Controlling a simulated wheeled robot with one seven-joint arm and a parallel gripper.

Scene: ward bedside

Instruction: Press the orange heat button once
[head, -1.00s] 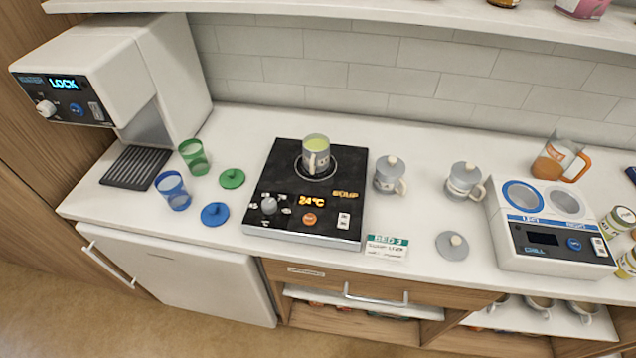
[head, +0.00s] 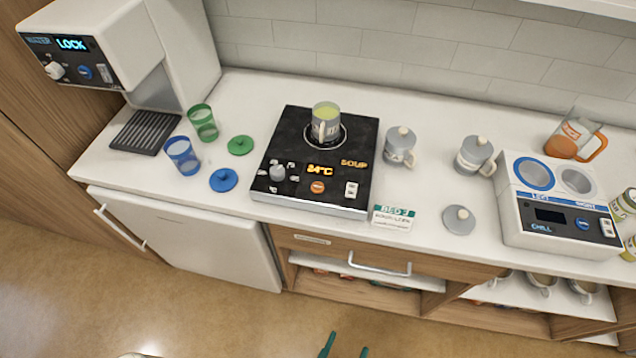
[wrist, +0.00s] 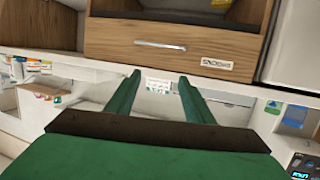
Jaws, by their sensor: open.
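The orange heat button (head: 317,187) is on the front panel of the black soup warmer (head: 290,150), below its orange temperature readout (head: 321,170), which is hard to read. A grey knob (head: 277,172) is left of the button and a white switch (head: 351,189) right of it. A mug (head: 325,122) with green contents stands on the warmer's round plate. My gripper (head: 345,347) shows only its green fingertips at the bottom of the head view, over the floor and well short of the counter. The wrist view shows both green fingers (wrist: 157,85) apart and empty, facing the cabinet drawer.
Blue (head: 182,155) and green (head: 203,122) cups and two lids stand left of the warmer. Lidded grey mugs (head: 399,145), a bed card (head: 392,217) and a chill unit (head: 555,235) are to the right. A drawer handle (head: 379,265) juts out below the counter.

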